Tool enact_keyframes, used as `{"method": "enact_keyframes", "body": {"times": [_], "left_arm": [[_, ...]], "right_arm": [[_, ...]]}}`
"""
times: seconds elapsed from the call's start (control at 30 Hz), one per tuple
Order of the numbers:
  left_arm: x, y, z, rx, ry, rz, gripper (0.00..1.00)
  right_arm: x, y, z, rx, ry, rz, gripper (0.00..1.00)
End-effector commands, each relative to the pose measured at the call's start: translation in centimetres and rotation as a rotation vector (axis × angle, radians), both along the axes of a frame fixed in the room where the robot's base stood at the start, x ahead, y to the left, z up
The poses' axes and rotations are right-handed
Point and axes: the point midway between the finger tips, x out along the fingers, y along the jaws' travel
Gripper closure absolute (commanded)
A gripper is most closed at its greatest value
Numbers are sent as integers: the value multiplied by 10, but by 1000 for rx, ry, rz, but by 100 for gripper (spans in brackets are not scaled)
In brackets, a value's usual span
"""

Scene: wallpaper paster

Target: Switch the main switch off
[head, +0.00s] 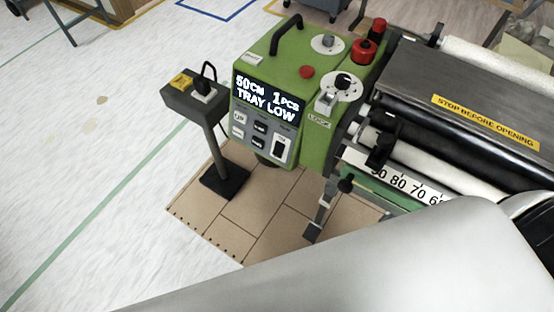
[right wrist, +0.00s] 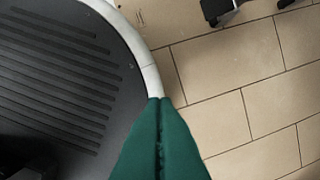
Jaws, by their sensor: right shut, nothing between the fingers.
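The green machine (head: 320,136) stands left of the rollers in the head view. Its front panel has a lit display (head: 268,99) reading "50CM 1PCS TRAY LOW". Below it, at the panel's right, is a black rocker switch (head: 280,147) that looks like the main switch; its on or off position is too small to tell. My right gripper (right wrist: 160,101) shows in the right wrist view with its green fingers shut and empty, above the tiled floor and apart from the machine's panel. My left gripper is not in view.
Red knobs (head: 364,51) and a dial (head: 343,83) are on top. A post with a small box (head: 190,100) stands at the left. The tan floor mat (head: 262,215) is mostly clear. A large pale arm link crosses the bottom.

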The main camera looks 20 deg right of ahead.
Motion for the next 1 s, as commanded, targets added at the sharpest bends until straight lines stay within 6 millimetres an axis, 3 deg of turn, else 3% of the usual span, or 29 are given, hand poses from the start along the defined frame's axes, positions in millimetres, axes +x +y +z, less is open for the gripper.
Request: {"method": "enact_keyframes", "body": {"times": [0.13,0.27,0.4,0.5,0.6,0.73,0.87,1.0], "left_arm": [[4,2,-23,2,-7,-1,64],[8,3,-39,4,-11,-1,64],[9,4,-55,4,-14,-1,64],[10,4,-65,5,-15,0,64],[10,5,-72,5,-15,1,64],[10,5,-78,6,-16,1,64],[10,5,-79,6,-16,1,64],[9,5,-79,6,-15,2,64]], "right_arm": [[81,46,27,-27,-206,234,100],[149,81,82,-113,-417,428,100],[208,104,165,-261,-643,569,100],[236,108,228,-383,-777,619,100],[251,104,284,-496,-876,636,100],[259,97,334,-603,-952,634,100],[261,92,358,-652,-982,629,100],[261,91,362,-660,-985,628,100]]}}
